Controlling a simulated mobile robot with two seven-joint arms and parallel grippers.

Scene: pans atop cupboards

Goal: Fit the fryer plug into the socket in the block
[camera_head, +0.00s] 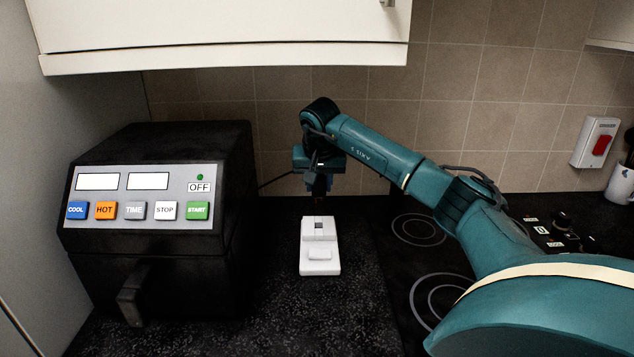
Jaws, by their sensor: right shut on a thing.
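The fryer (150,215) is a black box at the left with a grey button panel. A thin dark cord (277,180) runs from its right side to my right gripper (318,188). My right gripper points down and is shut on the fryer plug, which is small, dark and mostly hidden by the fingers. The white block (319,262) lies on the counter, in front of and below the gripper. The socket (318,226) shows as a small dark-grey square near the block's far end. The gripper appears above and behind the block, apart from it. My left gripper is out of view.
A hob (418,232) with ring markings lies right of the block, under my right arm. A white cupboard (220,30) overhangs the counter. A wall switch (596,142) and a white mug (620,184) are at the far right. The dark counter (335,315) before the block is clear.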

